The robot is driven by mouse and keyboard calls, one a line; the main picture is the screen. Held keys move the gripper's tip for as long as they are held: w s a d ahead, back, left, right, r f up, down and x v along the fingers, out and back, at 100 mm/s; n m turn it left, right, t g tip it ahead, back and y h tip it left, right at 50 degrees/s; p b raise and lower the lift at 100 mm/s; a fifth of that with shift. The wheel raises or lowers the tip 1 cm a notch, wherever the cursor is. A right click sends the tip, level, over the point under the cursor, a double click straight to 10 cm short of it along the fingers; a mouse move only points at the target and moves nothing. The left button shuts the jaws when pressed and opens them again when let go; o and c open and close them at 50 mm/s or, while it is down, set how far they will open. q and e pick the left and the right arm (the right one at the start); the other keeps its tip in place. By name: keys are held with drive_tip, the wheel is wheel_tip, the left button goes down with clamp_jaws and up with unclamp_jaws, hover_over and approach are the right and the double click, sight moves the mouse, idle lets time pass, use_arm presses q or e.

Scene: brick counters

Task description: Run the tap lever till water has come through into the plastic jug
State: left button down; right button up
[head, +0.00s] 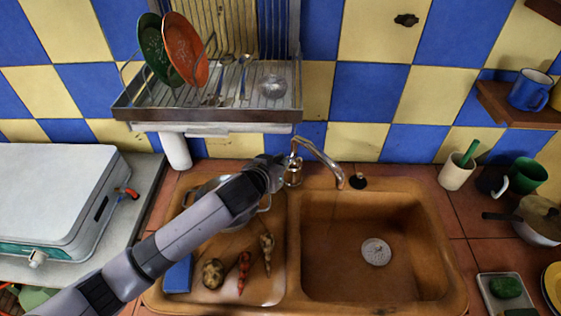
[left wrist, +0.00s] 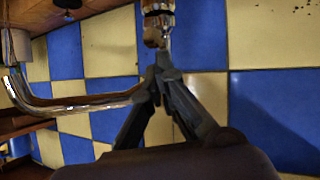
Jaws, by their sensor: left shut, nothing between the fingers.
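The curved metal tap (head: 321,155) stands at the back of the brown sink, its spout reaching over the right basin. My left gripper (head: 280,168) is beside the tap's upright body, with its fingers shut and empty. In the left wrist view, the shut fingertips (left wrist: 163,72) are close to the metal tap body (left wrist: 157,22); whether they touch it I cannot tell. The spout (left wrist: 75,104) shows at the left of that view. I cannot make out the lever clearly. I see no plastic jug in either view. My right gripper is not in view.
The right basin (head: 330,280) is empty around its drain (head: 376,252). A metal pot (head: 207,189) sits behind my left arm, with vegetables and a blue sponge (head: 178,275) on the drainboard. A dish rack (head: 206,115) hangs above. Cups (head: 457,172) stand at right.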

use_arm(q)
drive_tip(key=shift+s+a+f+t+h+b, duration=0.15)
drive_tip(key=shift+s+f+t+b, duration=0.25)
drive_tip(key=shift+b, duration=0.55)
drive_tip(key=shift+s+f+t+h+b, duration=0.1)
drive_tip(key=shift+f+t+b, duration=0.1)
drive_tip(key=shift+f+b, duration=0.55)
drive_tip(key=shift+s+a+f+t+h+b, duration=0.15)
drive_tip(key=shift+s+f+t+b, duration=0.15)
drive_tip(key=shift+b, duration=0.8)
drive_tip(key=shift+s+t+b, duration=0.1)
drive_tip(key=shift+t+b, duration=0.2)
drive_tip(key=shift+b, duration=0.2)
drive_tip(key=shift+r, duration=0.25)
drive_tip(key=shift+a+r+p, duration=0.1)
drive_tip(key=shift+r+p, duration=0.25)
drive_tip(key=shift+p, duration=0.15)
drive_tip(key=s+a+r, duration=0.4)
drive_tip(key=s+r, duration=0.2)
drive_tip(key=s, duration=0.2)
drive_tip(key=shift+s+p, duration=0.25)
drive_tip(key=shift+p, duration=0.2)
